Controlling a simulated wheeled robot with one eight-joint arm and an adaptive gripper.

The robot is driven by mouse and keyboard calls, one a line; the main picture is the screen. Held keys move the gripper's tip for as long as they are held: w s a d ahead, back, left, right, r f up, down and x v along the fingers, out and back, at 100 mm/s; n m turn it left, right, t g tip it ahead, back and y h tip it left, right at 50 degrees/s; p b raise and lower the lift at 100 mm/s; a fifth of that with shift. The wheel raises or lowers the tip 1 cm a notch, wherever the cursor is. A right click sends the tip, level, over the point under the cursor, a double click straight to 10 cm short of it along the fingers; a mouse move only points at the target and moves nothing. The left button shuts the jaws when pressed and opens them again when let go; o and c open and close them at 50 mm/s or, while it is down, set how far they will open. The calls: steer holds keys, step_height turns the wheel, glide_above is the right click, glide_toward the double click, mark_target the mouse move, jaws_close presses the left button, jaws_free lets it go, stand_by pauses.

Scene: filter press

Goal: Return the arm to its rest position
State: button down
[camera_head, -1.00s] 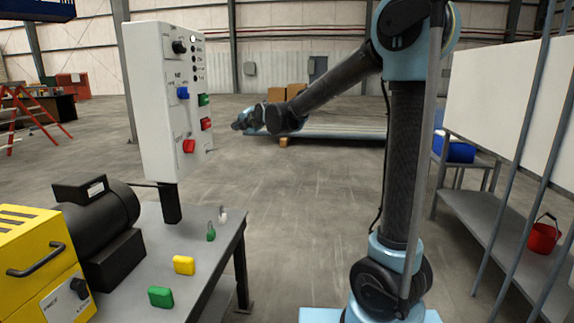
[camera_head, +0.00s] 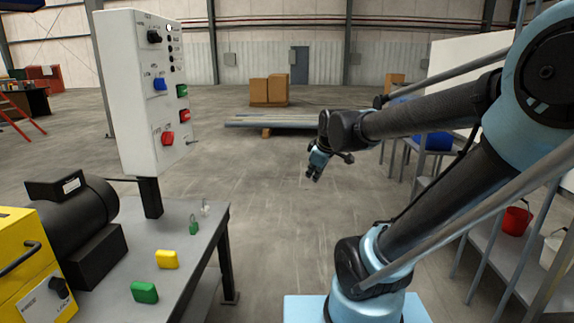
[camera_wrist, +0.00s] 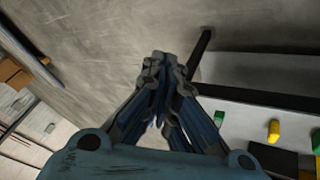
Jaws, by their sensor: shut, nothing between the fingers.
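My gripper (camera_head: 314,176) hangs in free air over the open floor in the head view, right of the control panel and pointing down. It is small there, and I see nothing held in it. In the wrist view my gripper (camera_wrist: 162,62) has its fingertips together and empty. My arm reaches left from its shoulder at the right, bent at the elbow. The control panel (camera_head: 140,95) stands on the bench with red, blue and green knobs and buttons.
The grey bench (camera_head: 200,235) at left carries a yellow block (camera_head: 167,259), a green block (camera_head: 144,292), a black motor (camera_head: 80,215) and a yellow machine (camera_head: 35,265). Shelving with a red bucket (camera_head: 516,219) stands at right. The middle floor is clear.

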steer(key=s+d+f+m+g, duration=0.1)
steer(key=s+d+f+m, duration=0.2)
steer(key=s, duration=0.3)
steer(key=s+d+f+m+g+h, duration=0.1)
steer(key=s+d+f+m, duration=0.2)
steer(key=s, duration=0.3)
steer(key=s+d+f+m+g+h, duration=0.1)
steer(key=s+d+f+m+g, duration=0.1)
steer(key=s+d+f+m, duration=0.2)
steer(key=s+f+m, duration=0.1)
steer(key=s, duration=0.2)
steer(key=shift+f, duration=0.35)
steer(key=shift+w+f, duration=0.2)
steer(key=shift+w, duration=0.3)
steer(key=shift+a, duration=0.1)
